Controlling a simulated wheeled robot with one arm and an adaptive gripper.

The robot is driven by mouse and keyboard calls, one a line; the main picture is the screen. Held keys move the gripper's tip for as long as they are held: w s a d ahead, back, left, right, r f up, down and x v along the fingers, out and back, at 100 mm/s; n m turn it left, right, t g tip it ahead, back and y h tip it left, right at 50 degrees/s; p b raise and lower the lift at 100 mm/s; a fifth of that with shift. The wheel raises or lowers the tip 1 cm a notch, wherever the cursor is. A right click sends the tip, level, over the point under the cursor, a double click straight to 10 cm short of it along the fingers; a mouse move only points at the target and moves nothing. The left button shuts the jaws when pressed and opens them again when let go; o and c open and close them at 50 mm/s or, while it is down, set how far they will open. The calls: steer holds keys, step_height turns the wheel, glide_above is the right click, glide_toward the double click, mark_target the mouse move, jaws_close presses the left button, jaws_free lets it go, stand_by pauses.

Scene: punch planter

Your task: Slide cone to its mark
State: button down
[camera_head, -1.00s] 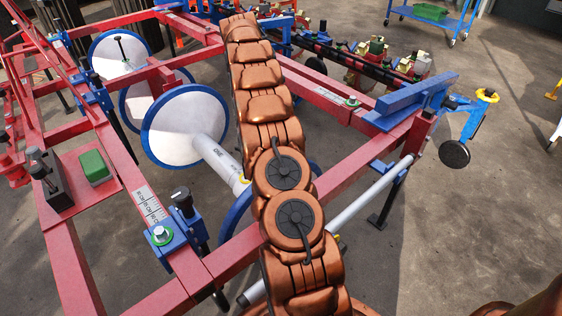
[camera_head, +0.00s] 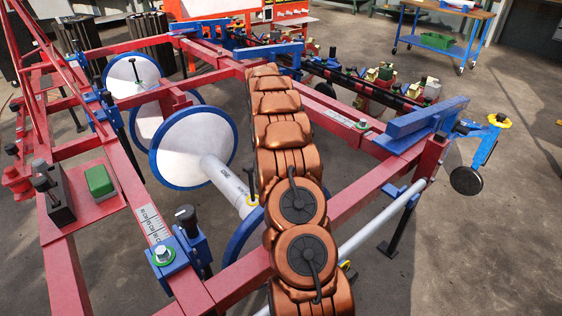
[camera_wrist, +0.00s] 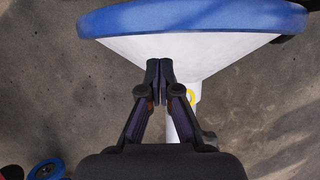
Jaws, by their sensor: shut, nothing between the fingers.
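A white cone (camera_head: 190,150) with a blue rim sits on a grey shaft (camera_head: 225,178) at left centre in the head view. In the wrist view a white cone (camera_wrist: 215,50) with a blue rim fills the top. My gripper (camera_wrist: 158,64) is shut and empty, its fingertips overlapping the cone's lower white side; I cannot tell if they touch. A yellow part (camera_wrist: 193,92) shows right of the fingers. In the head view my arm hides the gripper.
Red frame beams (camera_head: 345,200) surround the cone and shaft. A numbered scale strip (camera_head: 152,224) lies on the left beam near a blue clamp (camera_head: 172,258). Other blue-rimmed discs (camera_head: 132,76) stand behind. A blue cart (camera_head: 440,45) stands at the back right. Open floor lies right.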

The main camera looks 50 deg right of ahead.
steer(key=shift+x, duration=0.85)
steer(key=shift+s+a+r+b, duration=0.15)
steer(key=shift+s+b, duration=0.5)
steer(key=shift+s, duration=1.3)
steer(key=shift+s, duration=0.15)
steer(key=shift+s+a+r+p, duration=0.15)
steer(key=shift+s+p, duration=0.3)
steer(key=shift+p, duration=0.25)
steer(key=shift+s, duration=0.2)
steer(key=shift+f, duration=0.25)
